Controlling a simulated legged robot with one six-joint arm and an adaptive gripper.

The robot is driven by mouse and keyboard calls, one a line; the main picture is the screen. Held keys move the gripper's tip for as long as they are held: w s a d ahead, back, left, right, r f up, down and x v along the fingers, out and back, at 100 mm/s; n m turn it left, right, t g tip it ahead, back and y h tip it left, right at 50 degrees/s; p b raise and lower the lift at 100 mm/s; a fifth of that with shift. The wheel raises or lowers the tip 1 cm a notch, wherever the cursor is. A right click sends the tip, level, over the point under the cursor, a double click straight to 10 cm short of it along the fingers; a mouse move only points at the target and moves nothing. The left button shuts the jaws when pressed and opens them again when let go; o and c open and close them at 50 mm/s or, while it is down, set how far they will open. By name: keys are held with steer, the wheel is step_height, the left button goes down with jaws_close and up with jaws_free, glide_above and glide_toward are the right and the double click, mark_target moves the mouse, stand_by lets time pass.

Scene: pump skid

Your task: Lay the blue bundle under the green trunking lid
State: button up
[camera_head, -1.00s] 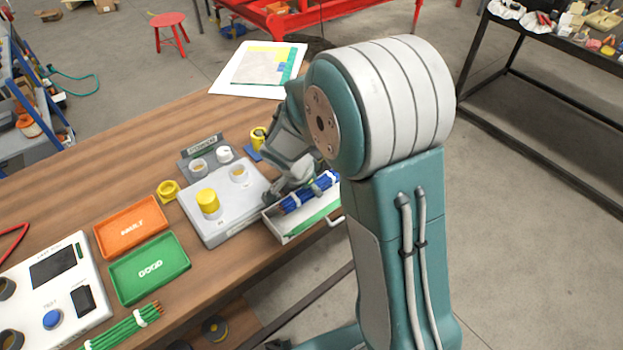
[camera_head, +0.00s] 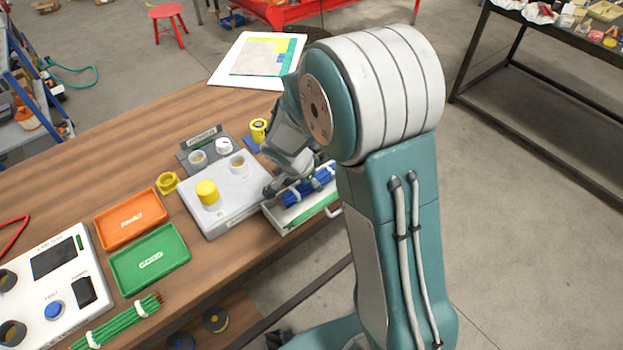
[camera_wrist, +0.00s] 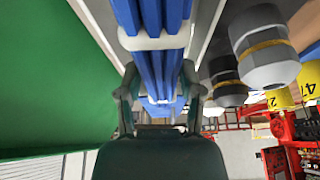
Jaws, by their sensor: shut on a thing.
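The blue bundle (camera_head: 312,187), tied with white bands, is in my gripper (camera_head: 281,187), which is shut on it. In the head view the bundle lies over or just inside a pale open trunking (camera_head: 281,229) at the bench's right edge; I cannot tell whether it touches the bottom. A green strip (camera_head: 318,212), apparently the lid, shows along the trunking's near side. In the wrist view the bundle (camera_wrist: 152,45) runs up from between the fingers (camera_wrist: 158,95), and a broad green surface (camera_wrist: 50,80) fills the left. My arm hides part of the bundle's far end.
A grey panel with a yellow cap (camera_head: 207,193) stands just left of the trunking. Orange (camera_head: 130,218) and green (camera_head: 150,260) trays and a green bundle (camera_head: 117,322) lie further left. A white board (camera_head: 258,60) is at the back.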

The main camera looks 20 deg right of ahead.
mark_target(312, 198)
steer(key=shift+f, duration=2)
steer(key=o, duration=1.1)
steer(key=shift+r, duration=0.1)
steer(key=v, duration=1.1)
steer(key=shift+a+r, duration=0.25)
steer(key=shift+r, duration=0.1)
